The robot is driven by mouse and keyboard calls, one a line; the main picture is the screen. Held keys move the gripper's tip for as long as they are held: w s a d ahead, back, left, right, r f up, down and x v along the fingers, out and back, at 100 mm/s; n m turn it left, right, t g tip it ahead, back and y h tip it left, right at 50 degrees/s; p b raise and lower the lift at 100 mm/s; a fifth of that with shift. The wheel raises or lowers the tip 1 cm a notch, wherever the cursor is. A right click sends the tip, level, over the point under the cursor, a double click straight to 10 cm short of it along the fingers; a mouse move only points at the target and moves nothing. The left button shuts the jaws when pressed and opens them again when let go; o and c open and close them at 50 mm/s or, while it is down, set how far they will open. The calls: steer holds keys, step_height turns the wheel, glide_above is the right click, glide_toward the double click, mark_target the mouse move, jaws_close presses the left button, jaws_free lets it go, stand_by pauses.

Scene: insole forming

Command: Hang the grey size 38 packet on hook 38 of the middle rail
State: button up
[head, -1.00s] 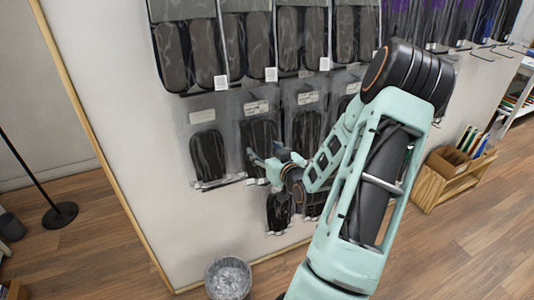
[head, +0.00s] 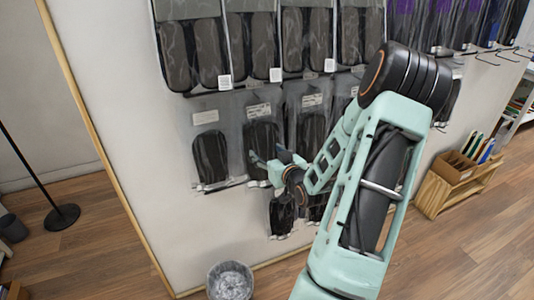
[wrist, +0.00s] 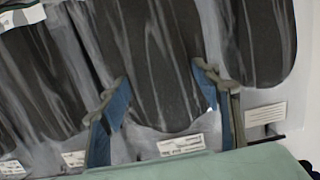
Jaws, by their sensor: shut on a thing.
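My gripper (head: 267,167) is in front of the row of grey packets, at the second packet from the left (head: 261,140). In the wrist view my two fingers (wrist: 163,102) stand on either side of a clear-sleeved packet with a dark grey insole (wrist: 160,75) and are shut on it. Its white label (wrist: 181,144) shows at the lower edge of the wrist view; the print is too small to read. In the head view my gripper and forearm hide part of the packets and rail behind. Hook 38 cannot be picked out.
Larger dark packets (head: 193,50) hang in a row above. A grey packet (head: 210,157) hangs left of my gripper, another (head: 311,130) right of it. A smaller packet (head: 282,214) hangs below. A bin (head: 230,281) and a wooden box (head: 455,180) stand on the floor.

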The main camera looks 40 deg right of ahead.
steer(key=o, duration=1.3)
steer(key=v, duration=1.2)
